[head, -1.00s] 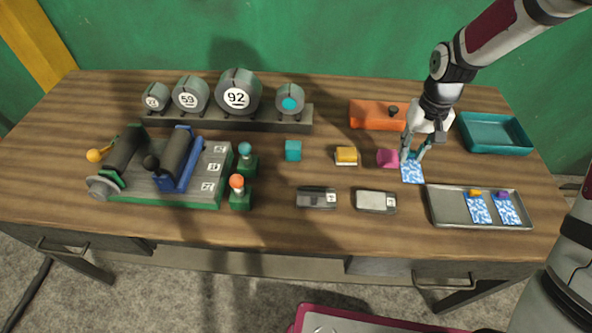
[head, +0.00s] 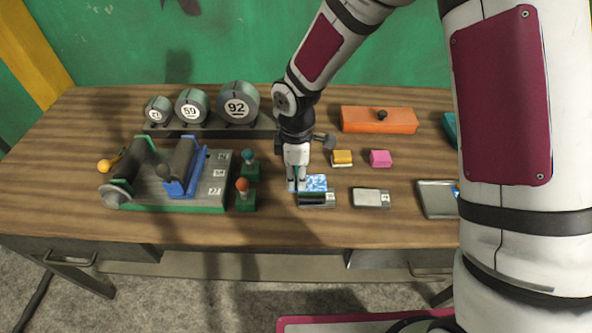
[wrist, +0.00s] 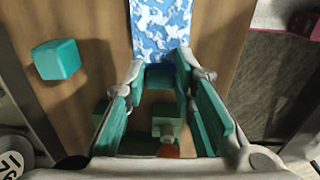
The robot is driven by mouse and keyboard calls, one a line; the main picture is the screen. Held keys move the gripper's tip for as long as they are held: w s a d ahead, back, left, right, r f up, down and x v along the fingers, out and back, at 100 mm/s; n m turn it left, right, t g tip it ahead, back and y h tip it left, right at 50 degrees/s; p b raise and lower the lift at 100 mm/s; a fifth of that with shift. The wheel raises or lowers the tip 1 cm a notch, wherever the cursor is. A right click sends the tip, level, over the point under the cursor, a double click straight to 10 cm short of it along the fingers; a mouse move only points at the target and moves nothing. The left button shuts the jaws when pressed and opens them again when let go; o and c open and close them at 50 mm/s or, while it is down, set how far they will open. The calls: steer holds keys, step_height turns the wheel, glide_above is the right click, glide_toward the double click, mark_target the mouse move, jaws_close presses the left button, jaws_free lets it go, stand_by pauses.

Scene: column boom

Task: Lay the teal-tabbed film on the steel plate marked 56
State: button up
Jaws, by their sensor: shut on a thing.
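My gripper (head: 296,188) is shut on the blue-and-white patterned film (head: 314,183) by its left end. The film extends to the right from the fingers; its tab is hidden between them. In the wrist view the film (wrist: 162,28) runs upward from my gripper (wrist: 161,72). In the head view the film shows just behind a small dark-topped plate (head: 317,201), near its far edge; I cannot tell if they touch. A lighter steel plate (head: 370,198) lies to the right. The markings on both plates are too small to read.
A teal cube (wrist: 56,60) lies beside the film. Yellow (head: 342,158) and pink (head: 380,158) blocks lie behind the plates. My arm hides most of a metal tray (head: 437,200).

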steer(key=shift+f+b, duration=1.15)
steer(key=shift+f, duration=1.65)
steer(key=shift+d+f, duration=0.1)
steer(key=shift+f, duration=0.05)
steer(key=o, duration=1.4)
steer(key=shift+o, duration=0.2)
steer(key=shift+r+p, duration=1.5)
steer(key=shift+r, duration=2.05)
